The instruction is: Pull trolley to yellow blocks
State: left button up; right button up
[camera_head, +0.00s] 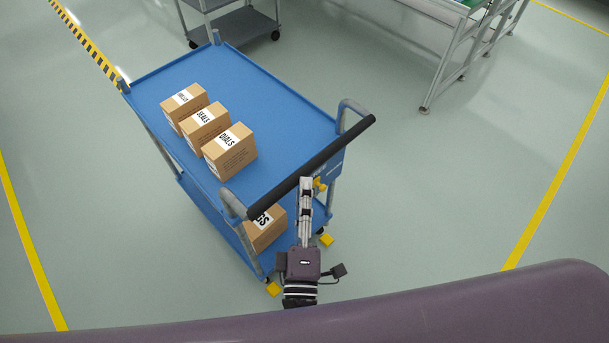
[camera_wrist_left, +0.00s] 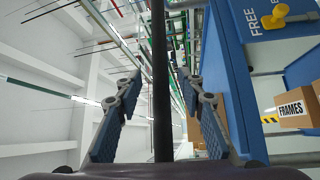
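The blue trolley (camera_head: 285,105) has a black handle bar (camera_head: 335,150) on grey brackets at its near end. My left gripper (camera_head: 306,183) is at this bar. In the left wrist view the bar (camera_wrist_left: 160,60) runs between the fingers of the gripper (camera_wrist_left: 163,90); they are spread, with gaps on both sides. A yellow knob (camera_wrist_left: 277,15) beside the word FREE is on the trolley's end panel. Small yellow pieces, one at right (camera_head: 326,239) and one at left (camera_head: 273,289), show low by the trolley's near end; I cannot tell whether they are separate blocks. My right gripper is not in view.
Cartons, including one marked DIALS (camera_head: 230,151), stand on the top shelf, and another carton (camera_head: 265,230) is below. A grey cart (camera_head: 240,25) stands behind and a metal-framed table (camera_head: 445,50) at back right. Floor (camera_head: 460,170) to the right is clear between yellow lines.

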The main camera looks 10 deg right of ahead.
pick_arm(q)
jog(key=v, duration=0.6)
jog(key=shift+s, duration=0.45)
jog(key=s+a+f+m+g, duration=0.2)
jog(key=a+f+m+g, duration=0.15)
jog(key=f, duration=0.85)
jog(key=s+a+f+m+g+h, duration=0.1)
jog(key=s+a+f+m+g, duration=0.3)
jog(key=f, duration=0.7)
jog(key=f+m+g, duration=0.2)
jog(key=f+m, duration=0.3)
jog(key=f, duration=0.7)
jog(key=s+a+f+m+g+y, duration=0.2)
jog(key=s+a+f+g, duration=0.2)
jog(key=s+a+f, duration=0.4)
jog(key=s+a+f+m+g+y, duration=0.2)
jog(key=s+a+f+g, duration=0.3)
jog(key=s+a+f, duration=0.3)
jog(key=s+a, duration=0.4)
jog(key=s, duration=0.1)
jog(key=shift+f, duration=0.2)
jog(key=shift+w, duration=0.15)
